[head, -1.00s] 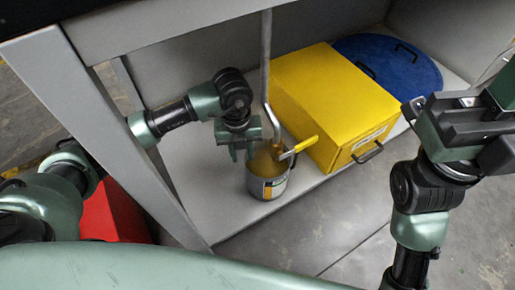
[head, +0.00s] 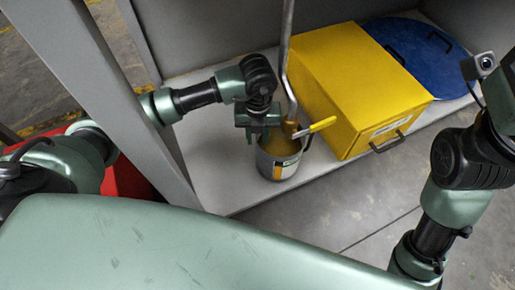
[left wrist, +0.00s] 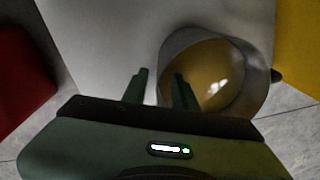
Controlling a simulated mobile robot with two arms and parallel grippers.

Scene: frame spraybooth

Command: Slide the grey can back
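My left gripper (head: 258,139) is at the can's left rear rim. In the left wrist view its two fingers (left wrist: 159,80) stand apart; the right finger overlaps the opening and the left one is outside the can. Whether they touch the wall I cannot tell. My right gripper is outside the picture; only its arm shows at the right.
A frame post (head: 100,82) and a red object (head: 125,180) are at the left.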

